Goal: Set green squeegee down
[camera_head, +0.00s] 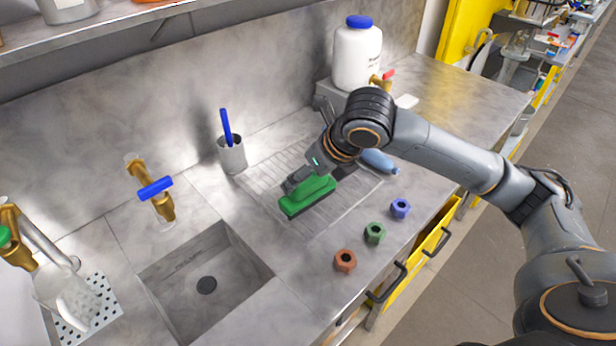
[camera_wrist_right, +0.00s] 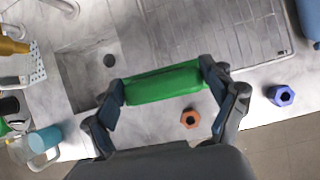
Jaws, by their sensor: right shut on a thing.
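The green squeegee (camera_head: 308,196) is over the near part of the ribbed drainboard (camera_head: 262,187), right of the sink. It also shows in the right wrist view (camera_wrist_right: 165,84), lying across between both fingers. My right gripper (camera_head: 302,178) is shut on it, one finger at each end in the wrist view (camera_wrist_right: 163,80). The gripper and wrist cover part of the squeegee in the head view. I cannot tell whether its underside touches the drainboard. My left gripper is not in view.
The sink (camera_head: 205,280) is left of the squeegee. Orange (camera_head: 345,260), green (camera_head: 375,233) and blue (camera_head: 400,208) nuts lie along the counter's front. A metal cup (camera_head: 232,157) with a blue-handled tool stands behind. A blue bottle (camera_head: 379,161) lies right of my gripper.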

